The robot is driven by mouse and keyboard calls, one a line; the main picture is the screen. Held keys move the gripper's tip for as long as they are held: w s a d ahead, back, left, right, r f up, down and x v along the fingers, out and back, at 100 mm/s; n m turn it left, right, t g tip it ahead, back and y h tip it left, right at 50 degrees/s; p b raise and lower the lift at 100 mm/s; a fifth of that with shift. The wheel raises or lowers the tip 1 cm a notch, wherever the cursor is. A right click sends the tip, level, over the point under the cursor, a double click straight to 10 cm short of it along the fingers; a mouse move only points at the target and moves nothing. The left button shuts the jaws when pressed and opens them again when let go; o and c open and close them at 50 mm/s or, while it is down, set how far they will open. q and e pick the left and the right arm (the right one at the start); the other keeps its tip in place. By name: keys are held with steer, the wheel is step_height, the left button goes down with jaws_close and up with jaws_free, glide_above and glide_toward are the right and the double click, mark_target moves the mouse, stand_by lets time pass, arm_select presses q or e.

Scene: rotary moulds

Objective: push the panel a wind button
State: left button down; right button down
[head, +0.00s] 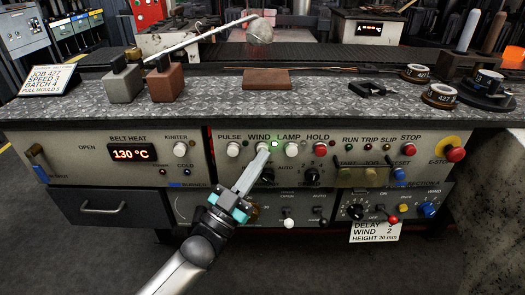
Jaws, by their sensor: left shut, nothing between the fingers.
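The WIND button (262,147) sits on the upper control panel (220,136), between the PULSE button (233,149) and the LAMP button (291,149). My left gripper (264,152) is shut and empty, its tip at the WIND button. The fingertips cover part of the button, so I cannot tell whether they touch it or how far it is pressed. A small green light (274,144) glows just right of the WIND button. My right gripper is not in view.
A red HOLD button (320,149) and a red STOP button (409,150) lie to the right, with a red E-STOP knob (455,154) farther out. A dark knob sits close to my fingers. The worktop above holds blocks and tape rolls (441,95).

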arm_select(q)
steer(key=shift+w+a, duration=0.15)
steer(key=shift+a, duration=0.05)
steer(key=s+p, duration=0.3)
steer(key=s, duration=0.3)
steer(key=shift+p, duration=0.3)
steer(key=shift+d+f, duration=0.1)
steer(key=shift+f, duration=0.05)
